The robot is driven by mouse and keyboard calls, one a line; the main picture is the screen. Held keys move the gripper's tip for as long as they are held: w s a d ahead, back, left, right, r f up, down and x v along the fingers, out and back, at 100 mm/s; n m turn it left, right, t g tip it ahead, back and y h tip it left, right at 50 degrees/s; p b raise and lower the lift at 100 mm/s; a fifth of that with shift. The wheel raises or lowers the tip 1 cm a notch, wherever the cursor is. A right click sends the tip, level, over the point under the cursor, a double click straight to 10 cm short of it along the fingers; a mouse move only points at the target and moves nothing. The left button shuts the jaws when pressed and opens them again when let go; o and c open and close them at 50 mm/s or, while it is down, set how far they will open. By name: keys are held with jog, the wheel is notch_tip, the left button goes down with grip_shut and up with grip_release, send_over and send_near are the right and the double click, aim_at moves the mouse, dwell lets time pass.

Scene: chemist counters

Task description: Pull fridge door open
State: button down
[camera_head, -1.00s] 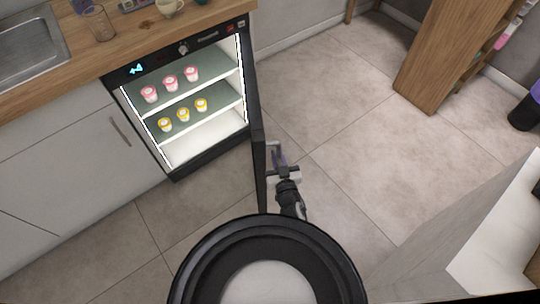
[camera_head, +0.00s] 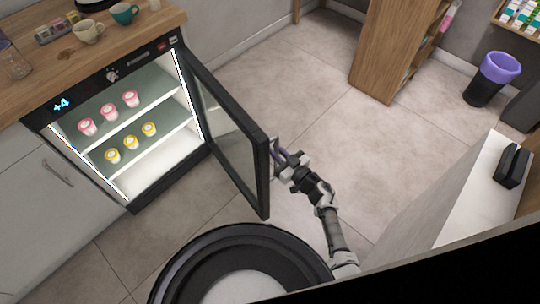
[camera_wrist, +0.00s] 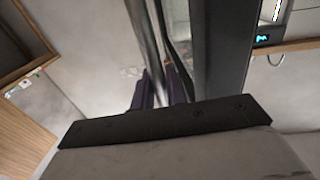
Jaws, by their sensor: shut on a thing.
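The small fridge (camera_head: 162,199) is built in under the wooden counter at the left. Its glass door (camera_head: 225,130) with a black frame stands open, swung out to the right, and the lit inside is in plain view. My gripper (camera_head: 277,154) is at the outer side of the door near its free edge, shut on the door handle. In the wrist view my gripper's purple fingers (camera_wrist: 163,88) are around the grey bar of the handle (camera_wrist: 147,35), beside the dark door frame (camera_wrist: 222,50). The fingertips are partly hidden.
Pink cups (camera_head: 108,113) and yellow cups (camera_head: 130,142) stand on the fridge shelves. Mugs (camera_head: 88,32) are on the counter (camera_head: 50,70). A wooden shelf unit (camera_head: 385,50), a bin (camera_head: 492,78) and a white counter (camera_head: 470,190) are at the right. The floor between is clear.

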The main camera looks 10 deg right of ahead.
jog(key=shift+w+d, duration=0.4)
jog(key=shift+d, duration=0.35)
jog(key=c, duration=1.8)
grip_release()
